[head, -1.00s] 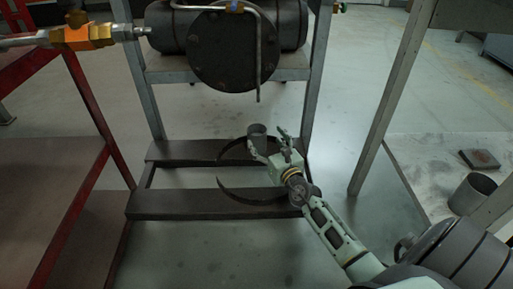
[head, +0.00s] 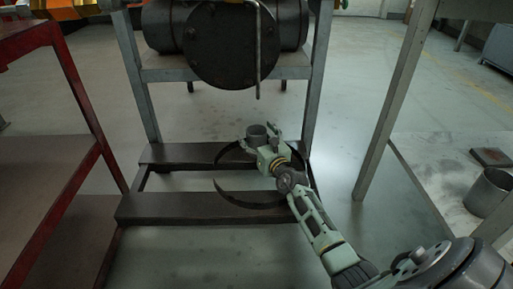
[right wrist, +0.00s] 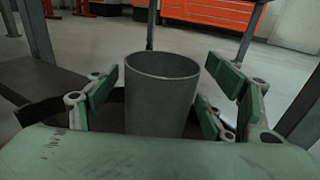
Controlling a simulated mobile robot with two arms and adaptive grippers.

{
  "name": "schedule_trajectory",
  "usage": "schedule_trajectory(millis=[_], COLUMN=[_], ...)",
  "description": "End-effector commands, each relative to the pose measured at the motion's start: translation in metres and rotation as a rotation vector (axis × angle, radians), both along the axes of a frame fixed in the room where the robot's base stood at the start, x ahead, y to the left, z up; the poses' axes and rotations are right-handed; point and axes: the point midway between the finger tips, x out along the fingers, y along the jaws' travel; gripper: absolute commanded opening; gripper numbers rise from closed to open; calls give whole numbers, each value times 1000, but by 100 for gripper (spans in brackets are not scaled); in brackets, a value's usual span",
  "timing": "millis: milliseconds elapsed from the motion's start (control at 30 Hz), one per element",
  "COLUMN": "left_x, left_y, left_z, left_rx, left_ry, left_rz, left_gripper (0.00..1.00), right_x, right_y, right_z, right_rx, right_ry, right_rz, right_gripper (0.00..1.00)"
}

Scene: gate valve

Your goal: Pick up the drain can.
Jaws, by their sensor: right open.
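The drain can (head: 256,132) is a grey, open-topped cylinder beneath the dark round valve body (head: 232,45). In the right wrist view the can (right wrist: 161,98) is upright between the green-padded fingers of my right gripper (right wrist: 165,92). The fingers are open, with a visible gap on each side of the can. In the head view my right gripper (head: 263,145) is at the can's near side. The can's base is hidden by the gripper. My left gripper is not in view.
A dark curved band (head: 248,199) lies around the gripper on the stand's lower beams (head: 165,207). Grey stand legs (head: 322,75) rise on both sides. A red shelf (head: 75,95) is at left.

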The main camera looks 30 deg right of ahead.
Motion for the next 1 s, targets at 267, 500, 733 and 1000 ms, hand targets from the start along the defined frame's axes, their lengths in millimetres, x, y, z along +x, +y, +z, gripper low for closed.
schedule_trajectory(millis=[267,500,733,1000], left_x=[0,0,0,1], left_y=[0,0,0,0], left_z=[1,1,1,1], left_rx=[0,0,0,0], left_ry=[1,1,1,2], left_rz=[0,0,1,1], left_gripper=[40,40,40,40], right_x=[0,0,0,0], right_y=[0,0,0,0], right_z=[0,0,0,2], right_rx=[1,1,1,1], right_ry=[1,1,1,-3], right_rz=[0,0,0,-1], right_gripper=[68,47,27,7])
